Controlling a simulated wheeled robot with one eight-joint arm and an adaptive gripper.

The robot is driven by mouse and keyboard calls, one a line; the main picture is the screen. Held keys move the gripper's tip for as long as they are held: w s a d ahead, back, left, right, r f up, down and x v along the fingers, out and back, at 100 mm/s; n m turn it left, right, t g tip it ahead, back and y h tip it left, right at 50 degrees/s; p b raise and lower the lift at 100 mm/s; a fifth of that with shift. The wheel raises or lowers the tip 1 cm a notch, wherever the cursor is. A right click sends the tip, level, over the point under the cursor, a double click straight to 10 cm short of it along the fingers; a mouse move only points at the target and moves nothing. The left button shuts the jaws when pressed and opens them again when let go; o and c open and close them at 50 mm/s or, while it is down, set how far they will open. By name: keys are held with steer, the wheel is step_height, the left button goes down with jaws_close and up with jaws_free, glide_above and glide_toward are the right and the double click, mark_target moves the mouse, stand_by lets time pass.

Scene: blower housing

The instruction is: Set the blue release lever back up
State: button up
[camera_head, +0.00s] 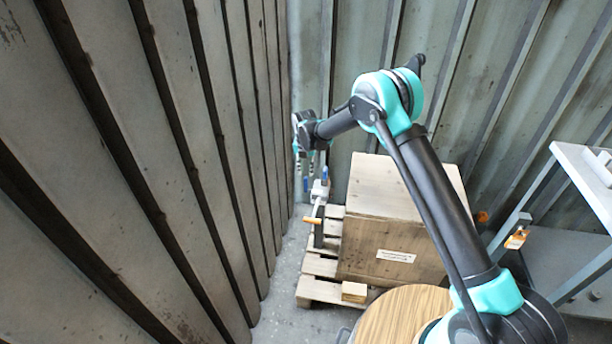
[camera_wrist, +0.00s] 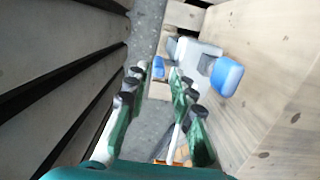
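A grey fixture (camera_head: 319,190) on a dark post stands at the pallet's left edge, with a small blue part (camera_head: 325,171) upright at its top. In the wrist view, the grey fixture (camera_wrist: 193,50) has a larger blue block (camera_wrist: 227,76) on its right and a smaller blue piece (camera_wrist: 158,66) on its left. I cannot tell which blue part is the release lever. My gripper (camera_head: 304,172) points down just left of the fixture. In the wrist view my gripper (camera_wrist: 161,78) is open, the small blue piece showing between its fingertips; contact cannot be judged.
A wooden crate (camera_head: 390,245) sits on a pallet (camera_head: 318,290) right of the fixture. An orange handle (camera_head: 312,220) juts from the fixture. A corrugated wall (camera_head: 190,150) runs close on the left. A round wooden top (camera_head: 395,318) is in front.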

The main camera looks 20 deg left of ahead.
step_height(320, 180, up, 8)
steer(key=shift+s, duration=0.45)
steer(key=shift+d+f, duration=0.1)
